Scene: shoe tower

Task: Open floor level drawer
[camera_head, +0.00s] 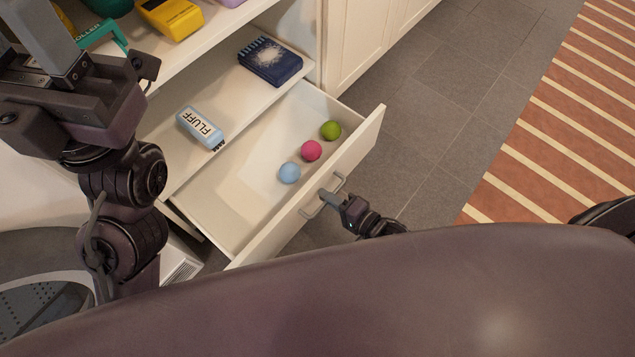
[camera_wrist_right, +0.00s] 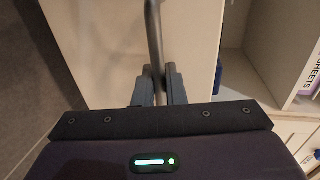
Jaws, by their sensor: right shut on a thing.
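The floor-level drawer (camera_head: 250,215) is white and stands pulled well out of the cabinet. Its inside shows, with a blue ball (camera_head: 289,173), a pink ball (camera_head: 311,150) and a green ball (camera_head: 331,130). My right gripper (camera_head: 332,200) is shut on the drawer's metal bar handle (camera_head: 341,179), outside the front panel. In the right wrist view the handle (camera_wrist_right: 153,35) runs between the two fingers (camera_wrist_right: 160,85). My left gripper (camera_head: 50,45) is raised at the upper left, in front of the shelves; its fingertips are cut off or unclear.
A light blue "FLUFF" bottle (camera_head: 200,127) and a dark blue box (camera_head: 270,61) lie on the shelf just above the drawer. A yellow item (camera_head: 172,17) sits on a higher shelf. Grey tile floor (camera_head: 430,100) is clear beside the drawer, with a striped rug (camera_head: 560,130) further right.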

